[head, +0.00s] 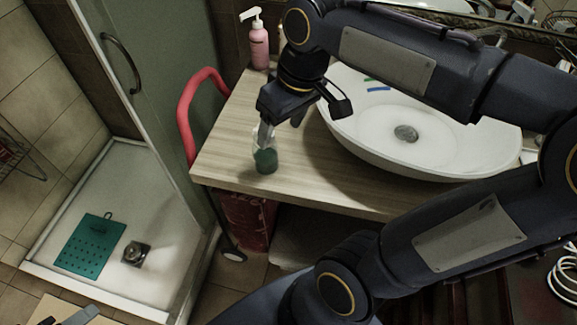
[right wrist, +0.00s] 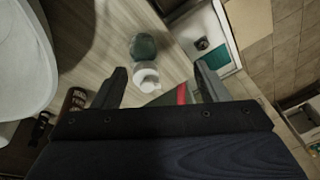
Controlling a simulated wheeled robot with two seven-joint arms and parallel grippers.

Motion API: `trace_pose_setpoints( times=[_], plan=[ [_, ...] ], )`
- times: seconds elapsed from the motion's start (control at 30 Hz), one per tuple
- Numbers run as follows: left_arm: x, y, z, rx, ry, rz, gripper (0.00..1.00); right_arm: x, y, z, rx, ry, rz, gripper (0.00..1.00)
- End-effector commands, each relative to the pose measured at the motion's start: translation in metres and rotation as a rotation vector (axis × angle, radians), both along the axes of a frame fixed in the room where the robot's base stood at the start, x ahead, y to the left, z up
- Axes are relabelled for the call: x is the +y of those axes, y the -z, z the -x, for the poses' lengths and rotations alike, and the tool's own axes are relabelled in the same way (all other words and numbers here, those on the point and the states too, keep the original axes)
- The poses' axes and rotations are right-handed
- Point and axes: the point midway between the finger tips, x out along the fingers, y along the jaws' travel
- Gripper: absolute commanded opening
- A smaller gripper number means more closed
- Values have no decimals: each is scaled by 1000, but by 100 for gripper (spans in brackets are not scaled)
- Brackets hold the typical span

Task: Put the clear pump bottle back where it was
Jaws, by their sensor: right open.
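The clear pump bottle (head: 265,158), with dark green liquid inside, stands near the front left edge of the wooden counter. In the head view its top is hidden by my right gripper (head: 281,124), which comes down over it. In the right wrist view the bottle (right wrist: 144,45) shows with its white pump head (right wrist: 146,76) towards me. My right gripper (right wrist: 160,80) is open there, its fingers on either side of the pump head with gaps visible. Grey pieces at the bottom left of the head view may be my left gripper (head: 72,317); its jaws are unclear.
A white vessel basin (head: 450,150) fills the counter's right side. A pink pump bottle (head: 258,45) stands at the back left. A red curved handle (head: 186,110) rises beside the counter's left end. The wooden counter (head: 225,150) is bare left of the bottle.

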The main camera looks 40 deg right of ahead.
Motion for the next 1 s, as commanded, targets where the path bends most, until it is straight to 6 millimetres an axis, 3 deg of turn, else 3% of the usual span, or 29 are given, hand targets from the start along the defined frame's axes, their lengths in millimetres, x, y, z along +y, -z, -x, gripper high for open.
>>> trace_pose_setpoints(
  times=[0.03,0.1,0.3,0.47,1.0],
  plan=[
    [0,0,0,0,0,0,53,3,11,23,-45,50,-45,67],
    [0,0,0,0,0,0,53,11,27,46,-103,118,-111,67],
    [0,0,0,0,0,0,53,32,63,84,-215,263,-244,67],
    [0,0,0,0,0,0,53,37,73,90,-241,299,-277,67],
    [0,0,0,0,0,0,53,37,73,90,-239,297,-275,67]
  ],
)
